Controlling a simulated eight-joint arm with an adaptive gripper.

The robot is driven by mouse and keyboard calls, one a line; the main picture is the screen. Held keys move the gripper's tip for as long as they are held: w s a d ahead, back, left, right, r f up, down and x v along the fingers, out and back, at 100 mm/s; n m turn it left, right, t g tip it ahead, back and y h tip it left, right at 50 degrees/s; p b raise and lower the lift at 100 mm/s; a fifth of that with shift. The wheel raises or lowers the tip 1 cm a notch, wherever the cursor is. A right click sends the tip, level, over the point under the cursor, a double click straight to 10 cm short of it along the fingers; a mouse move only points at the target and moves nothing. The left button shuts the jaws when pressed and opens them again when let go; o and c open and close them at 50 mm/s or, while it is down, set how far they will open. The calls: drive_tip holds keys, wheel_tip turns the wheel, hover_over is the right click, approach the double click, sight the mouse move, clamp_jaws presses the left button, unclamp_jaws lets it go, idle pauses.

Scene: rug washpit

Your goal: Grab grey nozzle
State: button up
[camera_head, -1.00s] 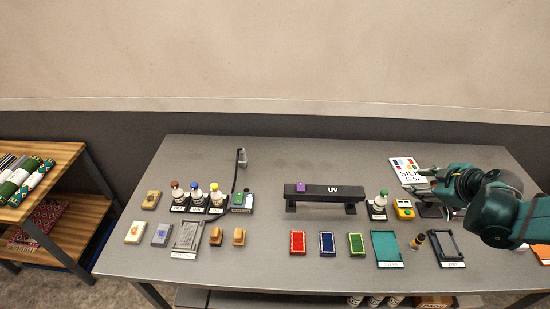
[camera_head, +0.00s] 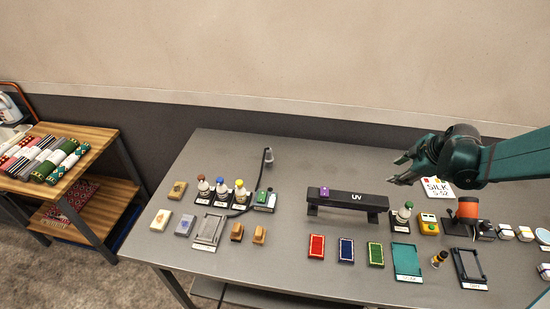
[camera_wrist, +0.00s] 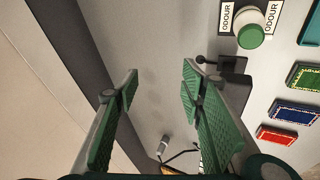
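The grey nozzle (camera_head: 268,155) stands upright at the end of a thin black hose near the back of the table, left of the UV bar. In the wrist view the grey nozzle (camera_wrist: 163,146) shows small and far off, low in the picture and beyond the fingers. My gripper (camera_head: 396,169) is in the air above the right end of the UV bar, well to the right of the nozzle. In the wrist view my gripper (camera_wrist: 160,86) has its two green-padded fingers apart, with nothing between them.
Bottles (camera_head: 221,187) and a green-topped block (camera_head: 262,198) stand in front of the nozzle. The table's back strip between nozzle and gripper (camera_head: 325,165) is clear.

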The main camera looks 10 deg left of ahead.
drive_tip(key=w+a+n+g+h+p, duration=0.1)
drive_tip(key=w+a+n, duration=0.1)
drive_tip(key=w+a, duration=0.35)
drive_tip(key=w+a+n+g, duration=0.1)
drive_tip(key=w+a+n, duration=0.1)
drive_tip(key=a, duration=0.7)
drive_tip(key=n+h+p, duration=0.2)
drive_tip(key=n+h, duration=0.2)
drive_tip(key=n, duration=0.3)
approach(267, 149)
drive_tip(key=w+d, duration=0.1)
wheel_tip(267, 149, down, 5)
drive_tip(key=shift+w+a+r, duration=0.1)
drive_tip(key=shift+w+r, duration=0.05)
drive_tip(key=shift+r, duration=0.1)
drive_tip(key=shift+x, duration=1.3)
